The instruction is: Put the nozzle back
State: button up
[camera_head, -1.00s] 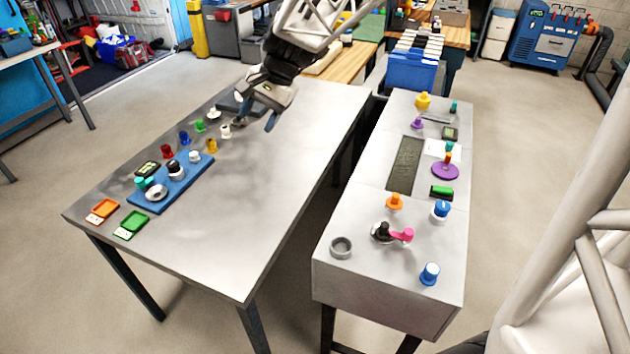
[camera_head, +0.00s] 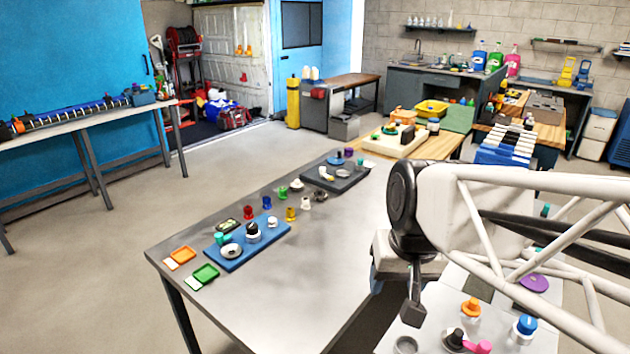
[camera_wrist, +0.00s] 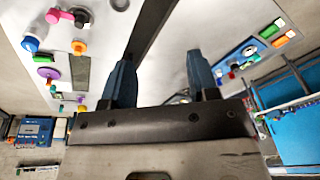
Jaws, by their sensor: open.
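I cannot tell which piece is the nozzle. Several small nozzle-like pieces stand in a loose group on the left metal table (camera_head: 330,245): red (camera_head: 247,212), blue (camera_head: 267,202), green (camera_head: 282,191), yellow (camera_head: 291,214) and pale (camera_head: 306,203). A blue tray (camera_head: 232,262) beside them holds a ring, a black-topped white piece and teal pieces. A dark grey tray (camera_head: 345,185) with small parts lies farther back. My gripper (camera_wrist: 161,70) is open in the wrist view, its blue fingers apart with nothing between them, above the gap between the tables. In the head view my arm largely hides it.
The right table carries an orange knob (camera_head: 471,307), a blue knob (camera_head: 525,327), a purple disc (camera_head: 534,283), a pink-and-black crank (camera_wrist: 66,15) and a grey ring (camera_head: 406,345). The left table's middle is clear.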

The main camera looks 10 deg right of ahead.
jog(key=shift+n+h, duration=0.5)
jog(key=shift+n, duration=0.1)
jog(key=shift+s+d+f, duration=0.15)
jog(key=shift+s+f, duration=0.05)
jog(key=shift+s, duration=0.45)
jog(key=shift+s+d+f, duration=0.15)
jog(key=shift+s+f, duration=0.05)
jog(key=shift+s, duration=0.45)
jog(key=shift+s+d+f, duration=0.15)
jog(key=shift+s+f, duration=0.05)
jog(key=shift+s, duration=0.45)
